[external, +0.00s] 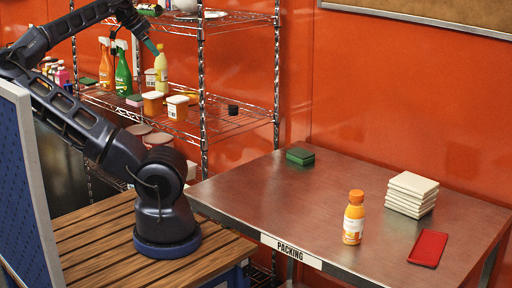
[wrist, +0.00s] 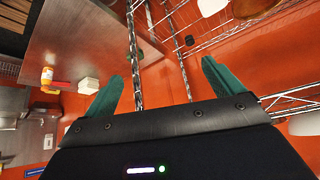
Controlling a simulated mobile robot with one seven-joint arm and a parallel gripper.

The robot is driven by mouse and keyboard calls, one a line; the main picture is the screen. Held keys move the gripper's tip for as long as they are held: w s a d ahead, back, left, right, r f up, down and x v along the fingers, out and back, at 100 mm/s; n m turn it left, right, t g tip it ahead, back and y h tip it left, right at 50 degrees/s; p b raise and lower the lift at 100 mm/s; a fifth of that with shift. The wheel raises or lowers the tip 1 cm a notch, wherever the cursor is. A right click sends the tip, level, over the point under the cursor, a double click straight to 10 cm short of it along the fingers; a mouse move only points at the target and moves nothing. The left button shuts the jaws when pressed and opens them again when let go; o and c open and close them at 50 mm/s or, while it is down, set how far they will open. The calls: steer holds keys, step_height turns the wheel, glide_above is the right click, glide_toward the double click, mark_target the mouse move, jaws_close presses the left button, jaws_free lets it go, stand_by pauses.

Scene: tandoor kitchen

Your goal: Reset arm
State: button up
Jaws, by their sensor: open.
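My arm (external: 75,115) rises from its blue-ringed base and bends back up to the upper left in the external view. My gripper (external: 152,45) is up by the wire shelf rack, near the top shelf. In the wrist view my gripper (wrist: 160,85) shows two green fingers spread wide apart, with nothing between them. Behind the fingers are a chrome post and the orange wall. It is open and empty.
The wire rack (external: 202,90) holds spray bottles (external: 123,72) and tubs (external: 153,103) close to my arm. The metal table (external: 290,205) bears an orange bottle (external: 353,218), white tiles (external: 412,193), a red tray (external: 428,248) and a green block (external: 300,156). Its middle is clear.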

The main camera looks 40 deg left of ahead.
steer(key=s+d+r+n+y, duration=0.1)
steer(key=s+d+r, duration=0.15)
steer(key=d, duration=0.65)
steer(key=s+d+r+n+y, duration=0.15)
steer(key=s+d, duration=0.25)
steer(key=d, duration=0.6)
steer(key=d+f, duration=0.4)
steer(key=d, duration=0.4)
steer(key=w+d+f+n+g, duration=0.1)
steer(key=d+f, duration=0.3)
steer(key=d, duration=0.4)
steer(key=d+f+n, duration=0.1)
steer(key=d+f, duration=0.3)
steer(key=d, duration=0.4)
steer(key=shift+w+f+g, duration=0.15)
steer(key=shift+g, duration=0.15)
